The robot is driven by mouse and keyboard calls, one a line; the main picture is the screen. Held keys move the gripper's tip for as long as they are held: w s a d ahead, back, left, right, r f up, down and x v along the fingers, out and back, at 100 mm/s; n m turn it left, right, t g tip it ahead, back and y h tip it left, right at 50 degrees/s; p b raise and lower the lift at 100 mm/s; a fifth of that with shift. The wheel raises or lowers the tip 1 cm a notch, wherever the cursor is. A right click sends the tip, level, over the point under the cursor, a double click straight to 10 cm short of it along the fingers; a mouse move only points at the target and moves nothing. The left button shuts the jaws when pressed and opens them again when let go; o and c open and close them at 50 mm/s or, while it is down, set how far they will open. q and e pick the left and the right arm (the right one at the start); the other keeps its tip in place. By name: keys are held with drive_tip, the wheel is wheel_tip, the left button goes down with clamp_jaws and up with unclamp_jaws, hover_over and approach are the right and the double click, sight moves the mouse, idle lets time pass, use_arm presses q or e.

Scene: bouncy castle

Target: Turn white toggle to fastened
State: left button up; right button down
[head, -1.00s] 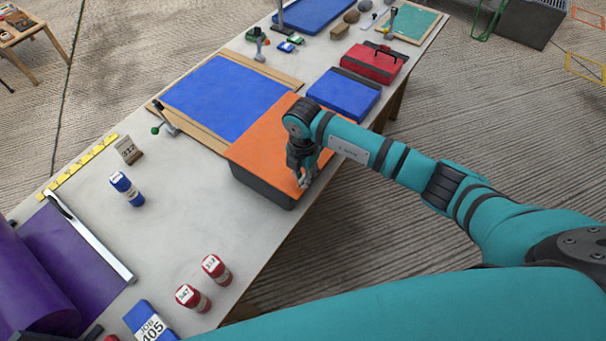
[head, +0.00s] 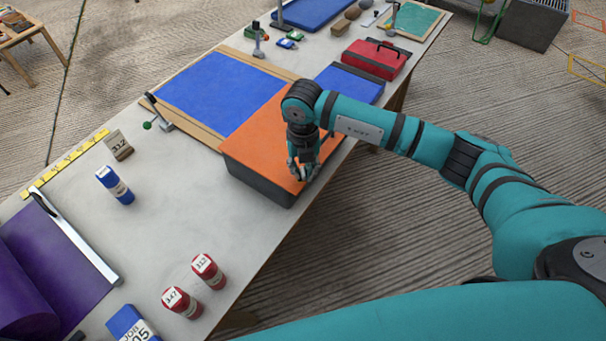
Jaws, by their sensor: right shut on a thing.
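An orange-topped box with dark sides (head: 250,150) stands at the near edge of the table. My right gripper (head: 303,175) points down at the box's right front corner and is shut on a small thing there. The fingers cover most of that thing, so I cannot make out the white toggle or which way it is turned. My left gripper is not in view.
A blue panel with wooden strips (head: 220,92) lies behind the box. A blue case (head: 350,84) and a red toolbox (head: 374,60) stand to the right. Red cylinders (head: 183,302), a blue cylinder (head: 115,186) and purple material (head: 60,255) are at left. Bare table lies between.

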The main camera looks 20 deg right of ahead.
sight(303, 171)
drive_tip(key=n+b, duration=0.6)
drive_tip(key=shift+w+f, duration=0.1)
drive_tip(key=shift+f, duration=0.05)
drive_tip(key=shift+r+n+b, duration=0.2)
drive_tip(key=shift+n+b, duration=1.35)
drive_tip(key=shift+n, duration=0.15)
drive_tip(key=c, duration=1.4)
unclamp_jaws()
drive_tip(key=shift+r, duration=0.2)
wheel_tip(303, 171, up, 12)
drive_tip(key=shift+f, duration=0.15)
